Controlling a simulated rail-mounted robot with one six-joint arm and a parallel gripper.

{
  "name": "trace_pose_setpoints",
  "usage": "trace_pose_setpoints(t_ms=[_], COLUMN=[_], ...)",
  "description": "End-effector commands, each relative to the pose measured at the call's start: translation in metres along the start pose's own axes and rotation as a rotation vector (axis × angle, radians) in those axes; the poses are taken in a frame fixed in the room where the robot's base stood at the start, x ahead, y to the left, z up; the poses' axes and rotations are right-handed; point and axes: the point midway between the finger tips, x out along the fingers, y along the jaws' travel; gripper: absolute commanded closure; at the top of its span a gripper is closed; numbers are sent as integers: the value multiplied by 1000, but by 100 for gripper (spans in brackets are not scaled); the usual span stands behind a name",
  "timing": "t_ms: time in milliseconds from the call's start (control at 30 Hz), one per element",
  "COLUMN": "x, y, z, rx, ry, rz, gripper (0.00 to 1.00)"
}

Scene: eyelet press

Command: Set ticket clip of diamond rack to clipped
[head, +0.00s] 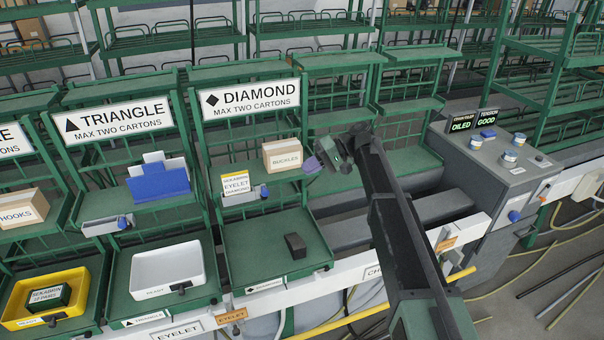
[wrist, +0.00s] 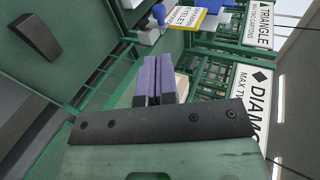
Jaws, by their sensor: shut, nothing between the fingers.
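The diamond rack (head: 272,217) is green, under a white DIAMOND sign (head: 248,99); the sign also shows in the wrist view (wrist: 255,103). Its ticket clip (head: 246,197) is a pale bar with a blue knob (head: 264,191) at its right end, on the upper shelf's front edge. A yellow-topped white ticket (head: 236,187) reading EYELET DIAMOND stands at the clip; I cannot tell whether it is gripped. In the wrist view the clip's knob (wrist: 159,13) and ticket (wrist: 187,17) are at the top. My gripper (head: 311,164), with purple fingertips (wrist: 152,80), is shut and empty, right of the clip and apart from it.
A BUCKLES carton (head: 282,156) stands on the upper shelf between clip and gripper. A dark block (head: 295,245) lies on the lower shelf. The triangle rack (head: 135,205), left, holds a blue box (head: 160,182) and white tray (head: 167,268). A grey console (head: 505,165) stands right.

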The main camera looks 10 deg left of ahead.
Motion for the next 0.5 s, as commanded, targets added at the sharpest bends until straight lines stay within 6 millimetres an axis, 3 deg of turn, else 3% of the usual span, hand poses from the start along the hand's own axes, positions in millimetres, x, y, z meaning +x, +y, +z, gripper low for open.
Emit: trace_pose_setpoints(t_ms=[300, 500], x=[73, 106], y=[5, 4], z=[1, 1], rx=[-1, 0], ry=[-1, -1], rz=[1, 1], gripper=[100, 100])
